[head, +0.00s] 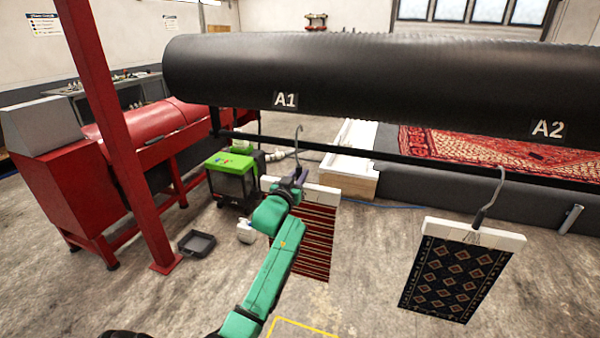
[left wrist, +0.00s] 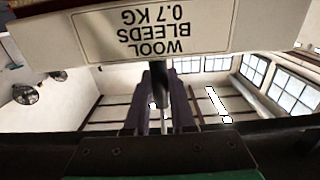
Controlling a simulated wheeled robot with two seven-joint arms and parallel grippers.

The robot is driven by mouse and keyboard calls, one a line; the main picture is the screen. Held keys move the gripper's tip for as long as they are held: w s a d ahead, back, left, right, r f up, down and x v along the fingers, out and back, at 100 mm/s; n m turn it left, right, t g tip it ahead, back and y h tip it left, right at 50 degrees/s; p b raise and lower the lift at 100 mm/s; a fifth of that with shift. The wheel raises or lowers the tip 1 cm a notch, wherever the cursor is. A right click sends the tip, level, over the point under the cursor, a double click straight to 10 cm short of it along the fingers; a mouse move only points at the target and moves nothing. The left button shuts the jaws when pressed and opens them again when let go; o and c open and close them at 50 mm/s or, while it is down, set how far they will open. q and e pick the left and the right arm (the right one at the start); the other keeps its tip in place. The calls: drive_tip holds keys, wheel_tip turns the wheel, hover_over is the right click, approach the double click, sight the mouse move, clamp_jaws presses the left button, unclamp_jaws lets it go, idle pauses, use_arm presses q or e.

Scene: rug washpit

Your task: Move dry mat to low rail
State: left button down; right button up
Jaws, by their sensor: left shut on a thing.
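A red-striped mat (head: 318,235) hangs from a white clamp bar (head: 322,195) with a grey hook (head: 298,138) above it, under A1. My left gripper (head: 290,186) is shut on the hanger's stem, just above the bar; in the left wrist view the jaws (left wrist: 158,98) close around a dark stem. The bar's label (left wrist: 165,30) reads upside down "WOOL BLEEDS 0.7 KG". The low rail (head: 400,158) is a dark bar under the black roller (head: 390,80). The striped mat's hook reaches the rail's height; I cannot tell whether it rests on it. My right gripper is out of view.
A dark blue patterned mat (head: 455,278) hangs from its hook (head: 490,195) under A2. A red post (head: 120,140) and red machine (head: 70,185) stand left.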

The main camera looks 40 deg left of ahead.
use_arm(q)
drive_tip(key=p+v, duration=0.6)
drive_tip(key=v, duration=0.8)
drive_tip(key=shift+s+r, duration=0.2)
drive_tip(key=shift+d, duration=0.1)
idle(0.5)
